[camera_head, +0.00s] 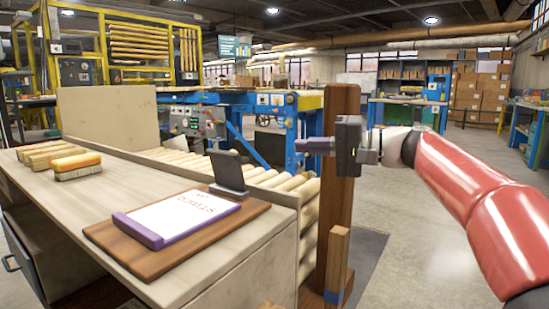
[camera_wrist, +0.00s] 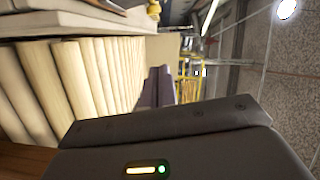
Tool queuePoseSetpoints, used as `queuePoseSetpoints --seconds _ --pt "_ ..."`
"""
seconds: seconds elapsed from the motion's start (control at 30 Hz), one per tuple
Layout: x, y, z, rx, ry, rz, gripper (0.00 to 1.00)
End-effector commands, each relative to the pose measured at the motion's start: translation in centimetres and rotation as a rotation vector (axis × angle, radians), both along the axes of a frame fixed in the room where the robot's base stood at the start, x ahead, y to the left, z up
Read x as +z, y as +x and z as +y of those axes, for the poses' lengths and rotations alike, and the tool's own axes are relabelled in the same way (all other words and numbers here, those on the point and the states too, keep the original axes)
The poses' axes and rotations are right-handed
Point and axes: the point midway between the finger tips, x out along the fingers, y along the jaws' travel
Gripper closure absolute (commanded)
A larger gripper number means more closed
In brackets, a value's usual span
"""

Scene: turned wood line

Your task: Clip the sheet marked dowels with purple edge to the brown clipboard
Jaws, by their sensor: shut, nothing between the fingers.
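The brown clipboard (camera_head: 230,220) lies flat on the bench top near its right end. The white sheet marked dowels (camera_head: 180,214) lies on it, with its purple edge (camera_head: 148,231) toward the near left and its lettering upside down to me. A dark clip (camera_head: 228,171) stands tilted up at the clipboard's far end. The sheet's far edge is close to the clip's base; I cannot tell whether it is under it. My gripper (camera_head: 304,146) is shut and empty, in the air to the right of the clip and above it. Its fingers also show in the wrist view (camera_wrist: 156,86).
A tall brown wooden post (camera_head: 338,215) stands beside my gripper, with a shorter blue-banded piece (camera_head: 336,258) below. A roller conveyor (camera_head: 285,183) runs behind the bench. Brushes or blocks (camera_head: 76,164) lie on the bench's left. The bench's middle is clear.

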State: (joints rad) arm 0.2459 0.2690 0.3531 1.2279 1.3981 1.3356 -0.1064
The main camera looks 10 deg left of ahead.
Motion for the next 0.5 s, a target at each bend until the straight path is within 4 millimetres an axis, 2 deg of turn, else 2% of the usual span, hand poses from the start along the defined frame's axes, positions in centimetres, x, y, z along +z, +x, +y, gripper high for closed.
queuePoseSetpoints --seconds 0.17,0.5 --pt "0.1 0.3 1.8 0.007 0.008 0.000 1.00" --pt "-0.2 1.3 9.0 0.006 0.006 0.000 1.00"
